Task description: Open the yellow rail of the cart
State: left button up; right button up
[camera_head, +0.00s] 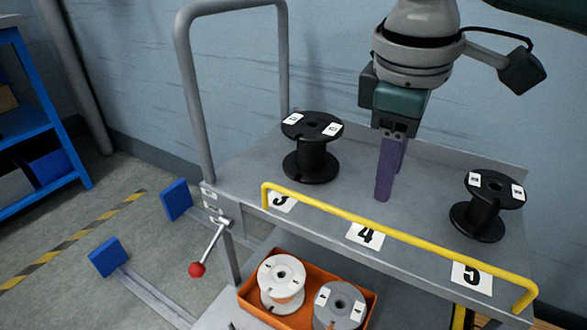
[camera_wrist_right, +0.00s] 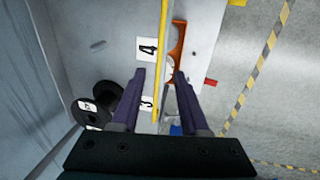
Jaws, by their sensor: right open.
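The yellow rail (camera_head: 400,237) runs along the front edge of the cart's grey upper shelf (camera_head: 345,200), above the labels 3, 4 and 5. My right gripper (camera_head: 383,196) is open and empty, pointing down over the shelf near the label 4. In the head view it appears behind the rail and apart from it. In the right wrist view, the rail (camera_wrist_right: 162,40) runs between the two fingers (camera_wrist_right: 159,76) in the picture, but its depth below them is unclear. My left gripper is not in view.
Black spools stand on the shelf at left (camera_head: 312,160) and right (camera_head: 482,213). An orange bin (camera_head: 250,300) below holds light spools. A red-knobbed lever (camera_head: 197,269) and a grey handle frame (camera_head: 190,80) are at the cart's left. A wall (camera_head: 240,60) is behind.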

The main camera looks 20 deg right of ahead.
aim_at(379, 225)
jog(key=f+b, duration=0.1)
jog(key=f, duration=0.2)
jog(key=d+f+b, duration=0.1)
jog(key=f+b, duration=0.1)
jog(key=f, duration=0.1)
jog(key=w+f+b, duration=0.1)
jog(key=f, duration=0.2)
jog(key=shift+d+f, duration=0.3)
jog(key=shift+f, duration=0.1)
jog(key=shift+w, duration=0.1)
jog(key=c, duration=0.3)
grip_shut()
dwell(0.6)
